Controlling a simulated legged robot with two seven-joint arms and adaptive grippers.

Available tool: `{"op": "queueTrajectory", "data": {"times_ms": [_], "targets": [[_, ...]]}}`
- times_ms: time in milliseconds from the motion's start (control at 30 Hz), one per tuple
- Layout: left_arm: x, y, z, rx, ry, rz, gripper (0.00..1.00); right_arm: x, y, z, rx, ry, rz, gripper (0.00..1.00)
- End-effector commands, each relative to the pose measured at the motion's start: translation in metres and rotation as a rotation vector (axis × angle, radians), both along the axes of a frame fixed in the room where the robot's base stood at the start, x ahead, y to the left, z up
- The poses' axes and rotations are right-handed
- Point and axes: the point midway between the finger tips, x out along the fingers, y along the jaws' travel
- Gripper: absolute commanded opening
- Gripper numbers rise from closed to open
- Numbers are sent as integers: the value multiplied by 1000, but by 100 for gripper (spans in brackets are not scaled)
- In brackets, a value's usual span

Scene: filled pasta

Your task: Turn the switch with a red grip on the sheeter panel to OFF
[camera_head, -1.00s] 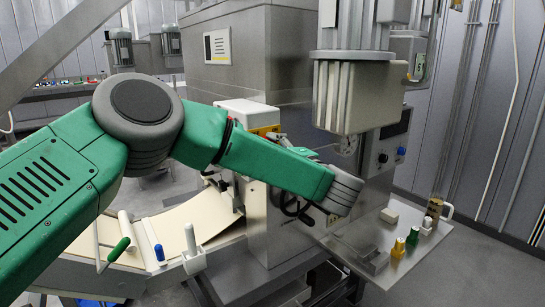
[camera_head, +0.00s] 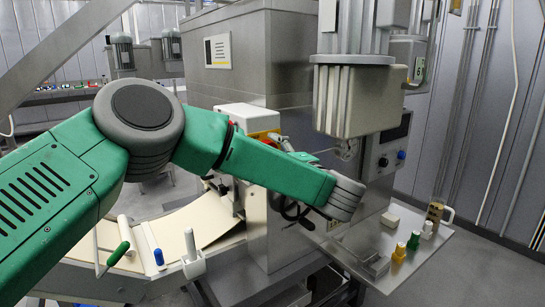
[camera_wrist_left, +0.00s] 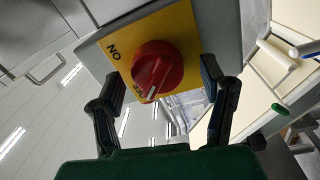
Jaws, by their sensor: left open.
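The switch's red grip (camera_wrist_left: 157,67) sits on a yellow plate (camera_wrist_left: 184,25) in the left wrist view. A white pointer line on it lies at its lower edge, beside lettering partly hidden by the grip; "ON" is printed at the upper left. My left gripper (camera_wrist_left: 161,72) is open, one finger on each side of the grip, with gaps visible to both. In the head view my left gripper (camera_head: 284,144) is mostly hidden behind my green arm, by the white switch box (camera_head: 247,115) on the sheeter. My right gripper is not in view.
A black handwheel (camera_head: 292,211) is below my forearm. The pale conveyor (camera_head: 160,229) with upright handles lies at the lower left.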

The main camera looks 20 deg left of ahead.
Motion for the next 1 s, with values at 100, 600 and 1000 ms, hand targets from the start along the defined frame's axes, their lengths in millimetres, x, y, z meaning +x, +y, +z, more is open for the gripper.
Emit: {"op": "queueTrajectory", "data": {"times_ms": [100,600,1000], "targets": [[-9,-13,-1,1,1,-5,65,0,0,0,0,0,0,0],[-65,-87,-8,2,1,-3,65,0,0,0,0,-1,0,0],[-71,-92,-10,-1,2,-1,65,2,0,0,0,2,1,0]]}}
